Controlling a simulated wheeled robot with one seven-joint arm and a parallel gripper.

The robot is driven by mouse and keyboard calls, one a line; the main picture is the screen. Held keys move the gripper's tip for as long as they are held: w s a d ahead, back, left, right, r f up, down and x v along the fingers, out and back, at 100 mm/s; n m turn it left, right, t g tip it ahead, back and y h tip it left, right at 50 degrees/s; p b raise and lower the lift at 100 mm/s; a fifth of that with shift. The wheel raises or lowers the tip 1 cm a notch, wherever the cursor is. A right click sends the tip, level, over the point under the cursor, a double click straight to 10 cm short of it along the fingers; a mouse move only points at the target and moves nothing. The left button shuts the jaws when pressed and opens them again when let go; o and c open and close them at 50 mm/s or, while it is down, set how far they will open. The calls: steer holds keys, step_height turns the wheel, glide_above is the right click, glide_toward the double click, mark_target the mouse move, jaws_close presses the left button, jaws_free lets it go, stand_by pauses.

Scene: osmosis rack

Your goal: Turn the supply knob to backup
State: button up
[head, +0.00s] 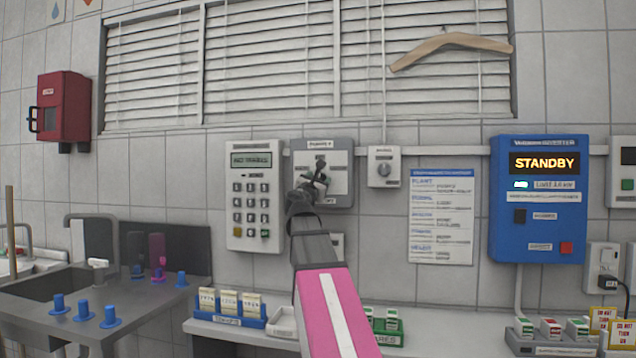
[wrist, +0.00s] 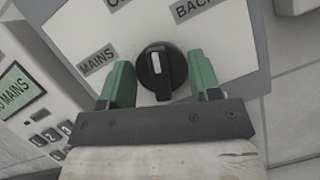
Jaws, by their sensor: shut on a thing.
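The supply knob (wrist: 162,72) is a round black dial with a pale pointer mark, on a grey-white panel (head: 341,150) on the wall. In the wrist view, labels MAINS (wrist: 97,60), one starting with O (wrist: 116,3) and one starting BAC (wrist: 194,9) surround it. The mark points up the picture, between the O label and the BAC label. My gripper (head: 318,180) is at the panel and hides most of the knob in the head view. In the wrist view its green fingers (wrist: 162,84) stand on either side of the knob, shut on it.
A keypad box (head: 254,190) with a green display is close on the left. A small dial box (head: 384,167) is close on the right. A blue unit (head: 540,200) reads STANDBY. Below is a shelf (head: 452,322) with cartridges and trays; a sink (head: 50,285) is at left.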

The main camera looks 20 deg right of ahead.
steer(key=m+g, duration=0.1)
steer(key=m, duration=0.2)
steer(key=m+g+h, duration=0.1)
steer(key=m, duration=0.2)
steer(key=shift+g+h, duration=0.3)
steer(key=shift+g, duration=0.1)
steer(key=shift+m+g, duration=1.1)
steer(key=shift+m, duration=1.3)
steer(key=o, duration=0.9)
steer(key=v, duration=1)
steer(key=shift+s+a, duration=0.25)
steer(key=shift+a, duration=0.05)
steer(key=shift+f, duration=0.2)
